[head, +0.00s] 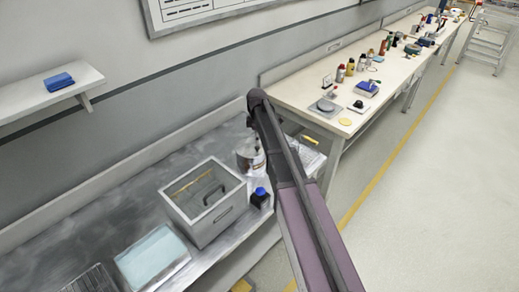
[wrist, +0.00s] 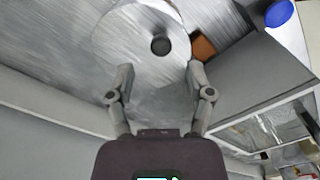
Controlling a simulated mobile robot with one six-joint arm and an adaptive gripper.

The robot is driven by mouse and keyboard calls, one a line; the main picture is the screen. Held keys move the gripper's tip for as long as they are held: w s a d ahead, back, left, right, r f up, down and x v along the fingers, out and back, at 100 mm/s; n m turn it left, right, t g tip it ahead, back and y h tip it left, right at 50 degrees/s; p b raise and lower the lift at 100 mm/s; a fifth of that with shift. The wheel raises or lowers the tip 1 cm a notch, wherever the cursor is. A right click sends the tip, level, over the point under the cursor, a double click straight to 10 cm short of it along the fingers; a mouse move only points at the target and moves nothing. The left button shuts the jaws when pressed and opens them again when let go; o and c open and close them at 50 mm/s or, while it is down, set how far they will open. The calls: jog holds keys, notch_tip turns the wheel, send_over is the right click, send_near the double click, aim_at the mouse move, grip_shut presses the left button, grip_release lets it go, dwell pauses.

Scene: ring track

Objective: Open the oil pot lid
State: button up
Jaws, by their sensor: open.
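The oil pot (head: 244,155) is a metallic round vessel on the grey metal bench, partly hidden behind my arm in the head view. In the wrist view its round brushed-metal lid (wrist: 120,38) carries a dark round knob (wrist: 160,46) near the middle. My gripper (wrist: 160,78) is open, with its two fingers apart and nothing between them. The knob shows just beyond the fingertips, roughly centred between them; I cannot tell the gap in depth. A brown part (wrist: 203,46) shows beside the lid's edge. My gripper is not clearly seen in the head view.
A grey open-topped box (head: 205,228) stands close to the pot, with a dark blue-capped bottle (head: 260,197) beside it. A pale blue panel (head: 152,257) lies at the bench's near end. A long table (head: 300,90) with several items continues beyond; the floor on the right is clear.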

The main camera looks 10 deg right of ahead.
aim_at(251, 145)
jog(key=shift+f+b, duration=1.75)
jog(key=shift+f, duration=0.3)
